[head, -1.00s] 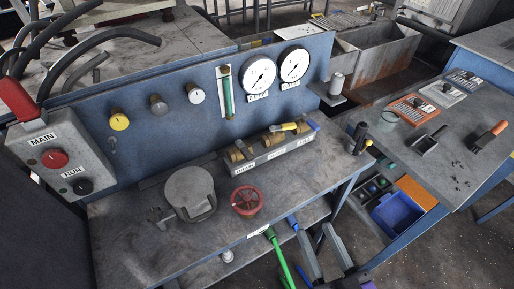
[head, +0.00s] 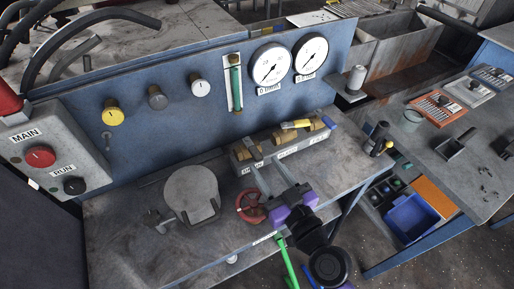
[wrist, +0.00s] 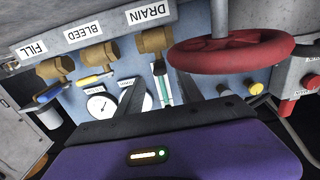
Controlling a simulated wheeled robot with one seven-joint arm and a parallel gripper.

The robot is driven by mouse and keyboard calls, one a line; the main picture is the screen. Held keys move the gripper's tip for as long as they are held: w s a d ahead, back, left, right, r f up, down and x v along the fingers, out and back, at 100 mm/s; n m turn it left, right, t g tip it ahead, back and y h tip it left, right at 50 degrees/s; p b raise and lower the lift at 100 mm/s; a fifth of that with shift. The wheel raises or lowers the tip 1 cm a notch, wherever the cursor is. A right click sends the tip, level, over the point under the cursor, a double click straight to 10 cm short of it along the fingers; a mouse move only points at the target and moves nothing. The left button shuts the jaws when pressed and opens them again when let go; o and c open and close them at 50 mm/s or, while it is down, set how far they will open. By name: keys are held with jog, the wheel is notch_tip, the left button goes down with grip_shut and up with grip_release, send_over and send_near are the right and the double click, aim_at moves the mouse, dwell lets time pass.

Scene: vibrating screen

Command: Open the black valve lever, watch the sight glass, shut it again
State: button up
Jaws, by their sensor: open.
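The valve block (head: 290,153) carries brass valves on the bench. In the wrist view its labels read FILL, BLEED and DRAIN, upside down. The blue lever (wrist: 47,95) is at FILL and the yellow lever (wrist: 94,79) at BLEED. The DRAIN valve (wrist: 151,42) is beyond my fingers; I cannot clearly make out its black lever. My gripper (head: 267,164) is open, its fingers pointing at the DRAIN end of the block. It also shows in the wrist view (wrist: 159,77), with nothing clearly held. The sight glass (head: 235,83) is a green tube on the blue panel.
A red handwheel (head: 250,206) stands close to the left of my gripper. A round lidded pot (head: 191,194) is farther left. Two gauges (head: 270,66) and several knobs (head: 157,97) are on the panel. A black-handled item (head: 378,138) stands right of the block.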

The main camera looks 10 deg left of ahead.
aim_at(260, 160)
jog(key=p+x, duration=0.1)
jog(key=x, duration=0.6)
jog(key=shift+s, duration=0.1)
jog(key=shift+c, duration=0.2)
grip_shut()
dwell(1.1)
